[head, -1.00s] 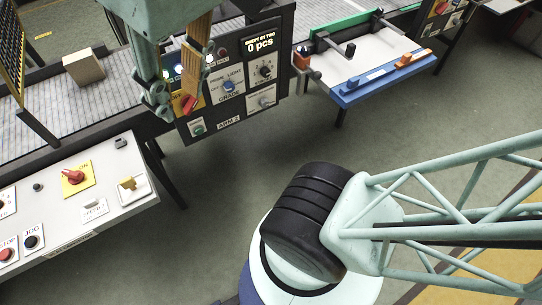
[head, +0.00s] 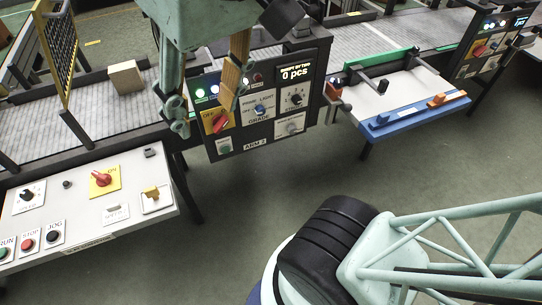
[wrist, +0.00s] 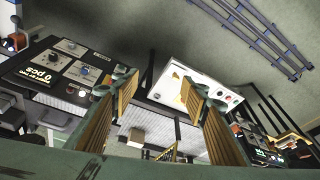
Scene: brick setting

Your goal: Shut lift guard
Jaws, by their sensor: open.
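A yellow-framed dark mesh panel (head: 57,50), which looks like the lift guard, stands upright at the conveyor on the far left of the head view. Its lower edge is near the belt. My gripper (head: 204,105) is open and empty, in front of the ARM 2 control panel in the picture. It is well to the right of the mesh panel, apart from it. In the wrist view the two fingers of my gripper (wrist: 160,92) are spread, with nothing between them. A small yellow-framed part at the lower middle of that view may be the guard; I cannot tell.
A tan block (head: 126,76) lies on the conveyor belt (head: 80,118). The ARM 2 panel (head: 262,112) has knobs and lights. A white console (head: 85,205) with buttons stands at the lower left. A white table (head: 392,96) with a blue edge is at the right. The floor between is clear.

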